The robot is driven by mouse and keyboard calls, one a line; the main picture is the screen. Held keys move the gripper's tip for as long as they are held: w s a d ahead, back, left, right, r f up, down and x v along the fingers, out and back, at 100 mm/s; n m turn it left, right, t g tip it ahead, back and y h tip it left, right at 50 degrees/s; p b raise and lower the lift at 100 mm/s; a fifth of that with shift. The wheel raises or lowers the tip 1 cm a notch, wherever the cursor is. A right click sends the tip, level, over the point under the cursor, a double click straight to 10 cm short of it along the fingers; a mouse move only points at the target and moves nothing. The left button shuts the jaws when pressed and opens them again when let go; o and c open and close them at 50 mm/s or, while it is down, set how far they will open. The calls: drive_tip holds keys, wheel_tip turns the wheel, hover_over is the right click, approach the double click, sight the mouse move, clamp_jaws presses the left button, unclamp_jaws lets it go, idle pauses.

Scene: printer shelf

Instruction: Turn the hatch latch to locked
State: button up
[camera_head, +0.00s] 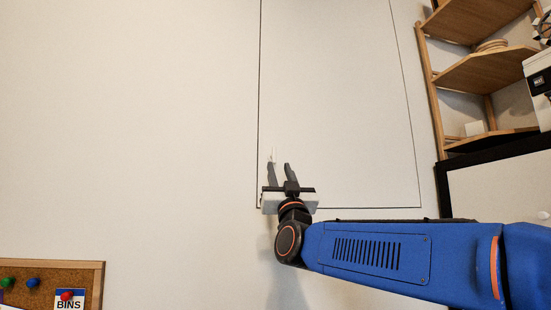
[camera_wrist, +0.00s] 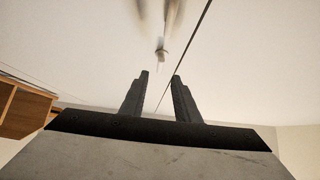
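The hatch (camera_head: 335,90) is a pale panel in the wall, outlined by a thin dark seam. The latch (camera_head: 273,153) is a small white piece near the hatch's lower left edge. It also shows in the wrist view (camera_wrist: 162,54), beyond the fingertips and close to the dark seam; its upper part looks blurred there. My gripper (camera_head: 279,165) is open, with its two dark fingers apart and nothing between them. It also shows in the wrist view (camera_wrist: 160,76). The latch lies just past the fingertips; in the head view the left finger partly overlaps it, and I cannot tell whether they touch.
A wooden shelf unit (camera_head: 485,72) stands at the right, with a dark-edged white cabinet (camera_head: 500,190) below it. A cork board (camera_head: 35,272) with pins and a BINS label hangs at the lower left. The wall left of the hatch is bare.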

sight(275, 155)
drive_tip(key=x, duration=0.7)
drive_tip(key=shift+w+r, duration=0.15)
drive_tip(key=shift+w, duration=0.05)
clamp_jaws()
